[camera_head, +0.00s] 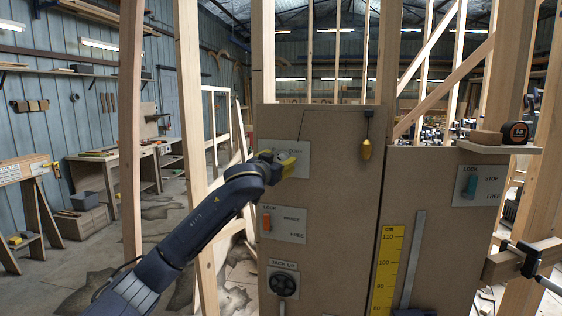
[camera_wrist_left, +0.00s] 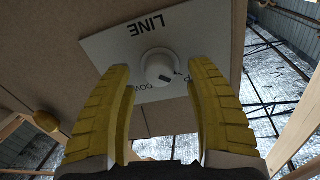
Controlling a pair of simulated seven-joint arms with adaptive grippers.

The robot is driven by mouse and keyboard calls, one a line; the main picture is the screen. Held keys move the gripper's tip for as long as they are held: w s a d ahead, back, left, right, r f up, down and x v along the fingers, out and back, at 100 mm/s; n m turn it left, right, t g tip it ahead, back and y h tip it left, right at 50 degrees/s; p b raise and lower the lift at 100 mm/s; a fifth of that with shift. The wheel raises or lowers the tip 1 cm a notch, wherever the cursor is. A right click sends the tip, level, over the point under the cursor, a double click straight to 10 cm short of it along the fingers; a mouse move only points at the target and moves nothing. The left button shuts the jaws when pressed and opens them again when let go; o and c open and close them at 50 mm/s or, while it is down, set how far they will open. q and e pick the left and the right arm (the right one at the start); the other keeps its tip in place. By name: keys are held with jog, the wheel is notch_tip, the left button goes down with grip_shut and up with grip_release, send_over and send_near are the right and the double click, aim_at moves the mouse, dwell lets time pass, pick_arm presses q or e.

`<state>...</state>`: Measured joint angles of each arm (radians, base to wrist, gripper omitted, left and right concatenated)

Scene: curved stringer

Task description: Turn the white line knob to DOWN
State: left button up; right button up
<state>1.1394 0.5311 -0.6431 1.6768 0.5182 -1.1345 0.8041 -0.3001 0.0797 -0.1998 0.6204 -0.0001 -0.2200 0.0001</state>
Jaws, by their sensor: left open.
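The white line knob (camera_wrist_left: 158,66) sits on a pale plate (camera_wrist_left: 112,45) that reads LINE, upside down in the left wrist view. A dark mark shows on the knob's lower right there, and a partly covered word, apparently DOWN, is at its lower left. My left gripper (camera_wrist_left: 160,85) has its yellow fingers spread, one on each side of the knob. I cannot tell whether they touch it. In the head view, my left gripper (camera_head: 284,164) is in front of the plate (camera_head: 302,150) and hides the knob. My right gripper is not in view.
A yellow plumb bob (camera_head: 366,149) hangs to the right. A teal switch (camera_head: 470,186), a yellow scale (camera_head: 387,270) and a tape measure (camera_head: 515,132) are farther right. Wooden posts stand around.

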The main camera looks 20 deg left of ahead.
pick_arm(q)
jog(key=shift+w, duration=0.85)
grip_shut()
